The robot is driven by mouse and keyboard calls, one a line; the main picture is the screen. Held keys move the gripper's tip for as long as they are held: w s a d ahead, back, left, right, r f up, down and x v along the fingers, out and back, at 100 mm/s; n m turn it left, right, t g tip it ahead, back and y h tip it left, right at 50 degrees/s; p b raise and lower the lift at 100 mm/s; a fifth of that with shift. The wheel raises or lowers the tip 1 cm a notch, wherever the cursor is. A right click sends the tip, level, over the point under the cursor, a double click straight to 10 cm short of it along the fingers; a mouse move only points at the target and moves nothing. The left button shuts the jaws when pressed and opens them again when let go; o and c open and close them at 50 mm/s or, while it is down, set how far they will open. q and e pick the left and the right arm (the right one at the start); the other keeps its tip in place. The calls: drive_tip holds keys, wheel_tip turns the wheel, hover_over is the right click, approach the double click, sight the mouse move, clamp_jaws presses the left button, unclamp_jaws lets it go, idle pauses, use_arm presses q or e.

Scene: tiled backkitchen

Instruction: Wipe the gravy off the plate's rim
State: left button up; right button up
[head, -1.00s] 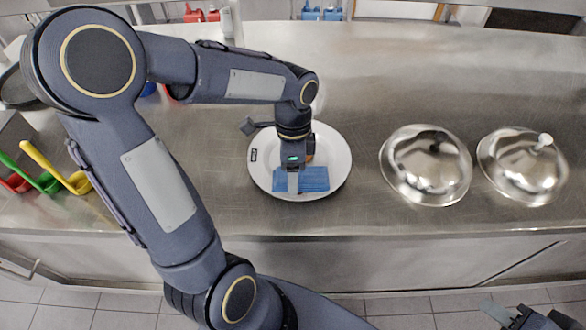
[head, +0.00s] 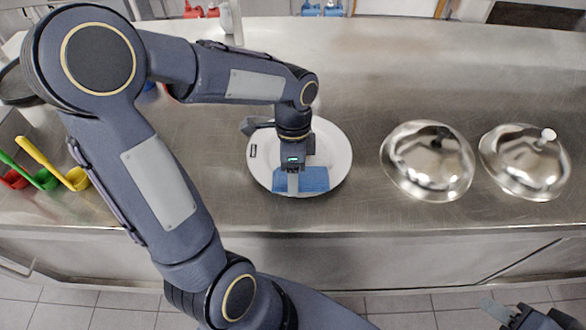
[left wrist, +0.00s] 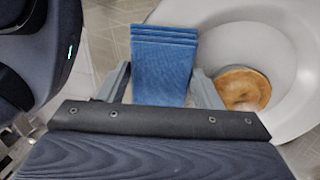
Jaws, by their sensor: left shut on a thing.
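A round white plate (head: 338,152) lies on the steel counter; its rim also shows in the left wrist view (left wrist: 296,112). A folded blue cloth (head: 315,180) is at the plate's front rim. My left gripper (head: 293,187) is shut on the cloth, which sits between its two fingers in the left wrist view (left wrist: 163,62). A round brown patch of food or sauce (left wrist: 243,88) lies on the plate. A small dark mark (head: 253,151) is on the left rim. I cannot clearly make out gravy under the cloth. My right gripper (head: 505,313) hangs low at the right, partly cut off.
Two shiny domed lids (head: 428,162) (head: 524,162) stand right of the plate. Yellow, green and red handled utensils (head: 45,165) are at the far left. Red and blue items (head: 322,8) line the back. The counter between plate and back edge is clear.

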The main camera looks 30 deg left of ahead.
use_arm(q)
drive_tip(key=shift+s+d+r, duration=0.15)
drive_tip(key=shift+s+d, duration=0.15)
drive_tip(key=shift+s, duration=0.15)
drive_tip(key=shift+s+d+r+p, duration=0.1)
drive_tip(key=shift+s+d+p, duration=0.15)
drive_tip(key=shift+s, duration=0.3)
drive_tip(key=shift+s+d+r+p, duration=0.1)
drive_tip(key=shift+s+d, duration=0.25)
drive_tip(key=shift+s, duration=0.15)
drive_tip(key=shift+w+f, duration=0.1)
drive_tip(key=shift+w+a+f, duration=0.2)
drive_tip(key=shift+w+a, duration=0.25)
drive_tip(key=shift+w, duration=0.25)
drive_tip(key=shift+w+a+f, duration=0.2)
drive_tip(key=shift+w+a, duration=0.25)
drive_tip(key=shift+w, duration=0.2)
drive_tip(key=r+p, duration=0.1)
drive_tip(key=r, duration=0.1)
drive_tip(key=r+p, duration=0.2)
drive_tip(key=w+r+p, duration=0.1)
drive_tip(key=r+p, duration=0.1)
drive_tip(key=shift+a, duration=0.3)
